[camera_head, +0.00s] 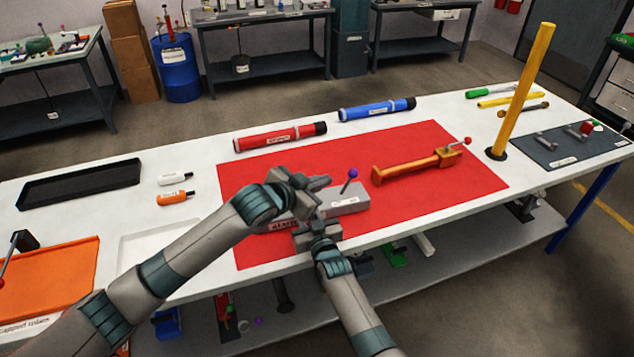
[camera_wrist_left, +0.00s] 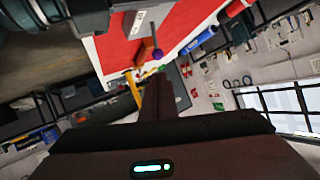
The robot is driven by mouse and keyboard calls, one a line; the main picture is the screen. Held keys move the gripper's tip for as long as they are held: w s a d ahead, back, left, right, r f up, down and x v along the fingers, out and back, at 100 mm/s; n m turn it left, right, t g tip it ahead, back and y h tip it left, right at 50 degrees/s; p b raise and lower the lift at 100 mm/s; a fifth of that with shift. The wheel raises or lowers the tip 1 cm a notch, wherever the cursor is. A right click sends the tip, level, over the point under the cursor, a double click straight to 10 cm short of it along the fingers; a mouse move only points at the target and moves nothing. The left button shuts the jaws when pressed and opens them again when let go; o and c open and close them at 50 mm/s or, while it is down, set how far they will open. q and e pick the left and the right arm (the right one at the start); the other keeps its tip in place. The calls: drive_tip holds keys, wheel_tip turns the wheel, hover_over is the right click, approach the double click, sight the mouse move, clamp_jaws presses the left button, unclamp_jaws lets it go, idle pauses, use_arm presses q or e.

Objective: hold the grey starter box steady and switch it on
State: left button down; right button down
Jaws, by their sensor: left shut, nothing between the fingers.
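The grey starter box (camera_head: 350,199) stands on the red mat (camera_head: 268,170), with a white label on its face. A lever with a purple knob (camera_head: 353,174) rises from its top; the knob also shows in the left wrist view (camera_wrist_left: 158,54). My left gripper (camera_head: 325,183) is shut and empty, above the box's left part and left of the knob. My right gripper (camera_head: 306,226) is at the front left of the box, by the mat's front edge. Its fingers are too hidden to tell their opening or whether they touch the box.
An orange tool (camera_head: 415,166) with a red-knobbed lever lies to the right on the mat. A red tube (camera_head: 280,137) and a blue tube (camera_head: 377,109) lie behind it. A yellow post (camera_head: 522,92) stands at the right. A black tray (camera_head: 80,183) lies at the left.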

use_arm(q)
drive_tip(key=shift+v, duration=1.2)
drive_tip(key=shift+d+r, duration=0.1)
drive_tip(key=shift+r, duration=0.05)
use_arm(e)
drive_tip(key=c, duration=1.3)
unclamp_jaws()
drive_tip(key=shift+c, duration=0.2)
drive_tip(key=v, duration=1.2)
